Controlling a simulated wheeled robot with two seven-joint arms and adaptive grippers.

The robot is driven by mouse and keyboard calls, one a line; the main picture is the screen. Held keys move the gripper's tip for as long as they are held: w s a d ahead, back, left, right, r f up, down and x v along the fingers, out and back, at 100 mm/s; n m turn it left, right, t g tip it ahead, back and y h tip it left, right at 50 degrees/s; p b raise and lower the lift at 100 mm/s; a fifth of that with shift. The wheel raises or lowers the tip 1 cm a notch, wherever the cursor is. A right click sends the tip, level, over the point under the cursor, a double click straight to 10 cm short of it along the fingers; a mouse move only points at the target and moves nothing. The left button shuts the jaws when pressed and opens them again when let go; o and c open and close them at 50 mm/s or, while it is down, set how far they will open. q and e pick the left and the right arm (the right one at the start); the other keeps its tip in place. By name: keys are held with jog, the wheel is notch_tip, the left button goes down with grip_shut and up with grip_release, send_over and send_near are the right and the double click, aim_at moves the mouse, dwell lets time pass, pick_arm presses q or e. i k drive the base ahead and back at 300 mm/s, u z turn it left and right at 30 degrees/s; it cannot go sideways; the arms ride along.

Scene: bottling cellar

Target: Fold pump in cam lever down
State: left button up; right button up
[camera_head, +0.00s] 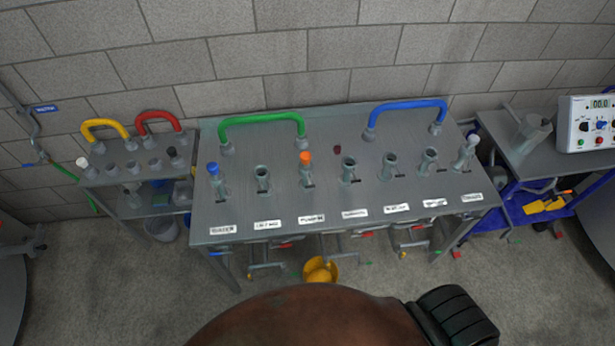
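A grey panel table (330,150) stands against the wall with a row of upright pipe stubs along its front. One stub has a blue cap (213,170) and one an orange cap (305,160). Several look open, like the second stub (263,180) and the fourth stub (348,172). Small dark lever-like parts show beside some stubs; their positions are too small to tell. Neither of my grippers is in view.
A green hose (262,121) and a blue hose (407,106) arch over the panel's back. A left side table (135,171) bears yellow and red hoses. A blue cart (540,216) and control box (587,124) stand right. A yellow bucket (320,270) is on the floor.

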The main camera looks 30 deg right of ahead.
aim_at(309, 186)
jog(key=z, duration=1.75)
jog(key=k, duration=0.75)
jog(key=u, duration=1.1)
jog(key=i, duration=0.5)
